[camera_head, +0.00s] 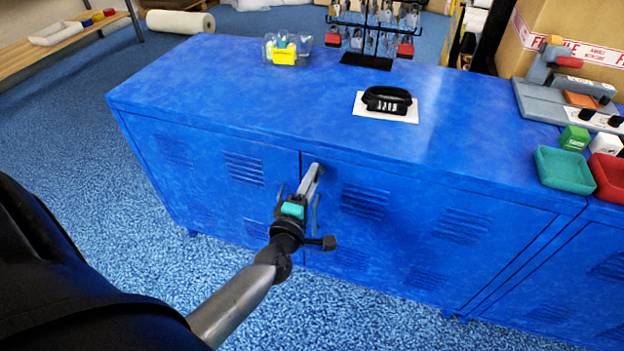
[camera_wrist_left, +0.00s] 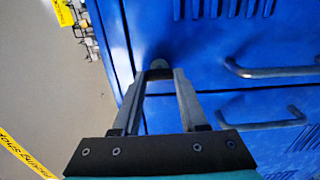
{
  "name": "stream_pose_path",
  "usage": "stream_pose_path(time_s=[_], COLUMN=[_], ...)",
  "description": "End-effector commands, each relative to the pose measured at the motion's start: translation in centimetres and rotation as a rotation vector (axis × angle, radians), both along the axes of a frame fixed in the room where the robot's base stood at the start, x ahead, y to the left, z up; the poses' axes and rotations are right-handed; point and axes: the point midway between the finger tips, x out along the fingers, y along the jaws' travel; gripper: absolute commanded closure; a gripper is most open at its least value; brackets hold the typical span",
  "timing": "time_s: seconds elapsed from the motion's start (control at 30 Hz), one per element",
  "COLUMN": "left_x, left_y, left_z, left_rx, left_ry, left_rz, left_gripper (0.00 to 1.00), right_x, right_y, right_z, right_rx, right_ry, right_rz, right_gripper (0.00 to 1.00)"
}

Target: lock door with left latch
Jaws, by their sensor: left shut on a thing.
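The blue metal cabinet (camera_head: 230,85) has two doors that appear shut, a left door (camera_head: 185,185) and a right door (camera_head: 400,240), with a seam between them. My left gripper (camera_head: 313,175) reaches the top of that seam, just below the cabinet's top edge. Its fingers are shut on the small grey left latch (camera_wrist_left: 159,64), seen in the left wrist view between the fingertips (camera_wrist_left: 159,75). The fingers hide most of the latch, so its exact angle is unclear. My right gripper is not in view.
Metal door handles (camera_wrist_left: 270,71) stick out on both sides of the seam, close to my gripper. On the cabinet top are a black combination lock (camera_head: 387,99) on a white card, a clear bin (camera_head: 287,48) and a padlock rack (camera_head: 367,60). Blue floor lies clear in front.

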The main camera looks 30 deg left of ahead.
Motion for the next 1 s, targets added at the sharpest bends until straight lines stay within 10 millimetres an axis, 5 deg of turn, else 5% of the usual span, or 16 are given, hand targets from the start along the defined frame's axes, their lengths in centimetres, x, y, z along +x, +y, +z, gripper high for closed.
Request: stream_pose_path(time_s=[0.1, 0.13, 0.37, 0.73, 1.0], left_x=[0.0, 0.0, 0.0, -0.6, -5.0], left_y=[0.0, 0.0, 0.0, -0.2, -1.2], left_z=[0.0, 0.0, 0.0, 0.0, 0.1], left_rx=[-0.004, -0.004, -0.002, 0.0, 0.001], left_ry=[0.0, 0.0, 0.0, 0.001, 0.006], left_rz=[0.0, 0.0, 0.0, 0.0, -0.002], left_gripper=[1.0, 0.54, 0.28, 0.28, 0.28], right_x=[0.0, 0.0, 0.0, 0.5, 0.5], right_y=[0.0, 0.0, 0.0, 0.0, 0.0], right_z=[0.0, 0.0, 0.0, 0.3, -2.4], right_rx=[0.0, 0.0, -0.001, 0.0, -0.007], right_ry=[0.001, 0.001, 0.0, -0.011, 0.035], right_rz=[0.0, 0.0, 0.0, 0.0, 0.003], right_gripper=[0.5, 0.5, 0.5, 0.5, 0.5])
